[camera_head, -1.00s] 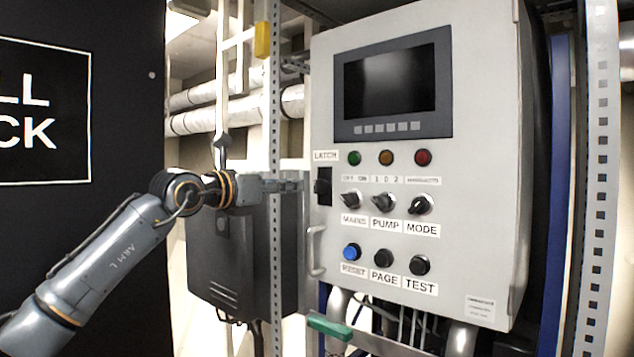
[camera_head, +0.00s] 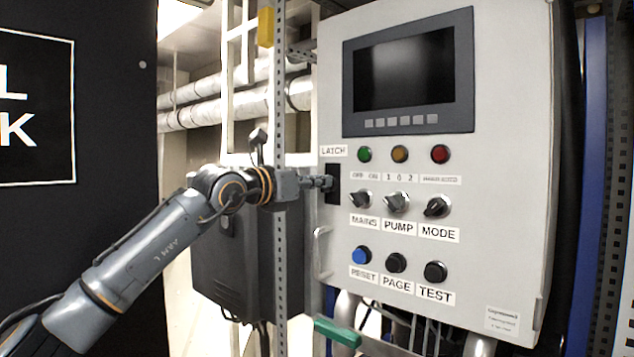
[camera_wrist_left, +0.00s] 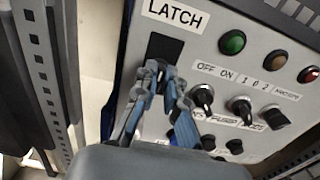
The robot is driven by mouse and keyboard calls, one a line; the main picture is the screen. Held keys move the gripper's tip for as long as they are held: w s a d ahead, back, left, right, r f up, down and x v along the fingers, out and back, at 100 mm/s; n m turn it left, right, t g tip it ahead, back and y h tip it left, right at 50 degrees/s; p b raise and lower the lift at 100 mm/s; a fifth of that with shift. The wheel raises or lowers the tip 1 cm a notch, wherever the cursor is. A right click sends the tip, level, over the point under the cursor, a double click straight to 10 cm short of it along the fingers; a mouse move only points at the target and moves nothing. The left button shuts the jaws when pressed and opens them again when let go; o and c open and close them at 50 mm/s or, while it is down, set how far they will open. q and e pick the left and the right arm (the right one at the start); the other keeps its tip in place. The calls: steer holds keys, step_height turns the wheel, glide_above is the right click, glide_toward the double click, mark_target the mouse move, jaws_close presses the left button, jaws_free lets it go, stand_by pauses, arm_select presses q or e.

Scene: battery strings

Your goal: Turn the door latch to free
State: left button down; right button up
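The door latch is on a black plate (camera_head: 332,184) under the LATCH label, at the left edge of the grey cabinet door (camera_head: 480,265). The plate also shows in the left wrist view (camera_wrist_left: 164,47). My left gripper (camera_head: 326,183) is at the latch, with its fingers pointing at the door. In the left wrist view its fingertips (camera_wrist_left: 161,72) are close together over the lower part of the plate. They hide the latch's handle, and I cannot tell whether they press on it. My right gripper is not in view.
Switches (camera_head: 396,202), a blue button (camera_head: 362,255) and black buttons (camera_head: 435,271) sit right of and below the latch. A door handle (camera_head: 320,253) is below it. A perforated post (camera_head: 280,110) stands left of the cabinet, by my left wrist. A green-ended bar (camera_head: 337,331) is below.

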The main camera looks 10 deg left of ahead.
arm_select(q)
steer(key=shift+m, duration=0.3)
steer(key=shift+s+d+f+m+b, duration=0.15)
steer(key=shift+m+b, duration=0.2)
steer(key=shift+m, duration=2.55)
steer(key=shift+d+f+m+b, duration=0.1)
steer(key=shift+m+b, duration=0.2)
steer(key=shift+m, duration=2.6)
steer(key=shift+s+d+f+m+b, duration=0.15)
steer(key=shift+m+b, duration=0.2)
steer(key=shift+m, duration=2.55)
steer(key=shift+w, duration=0.1)
steer(key=c, duration=1.4)
jaws_free()
steer(key=shift+w, duration=0.15)
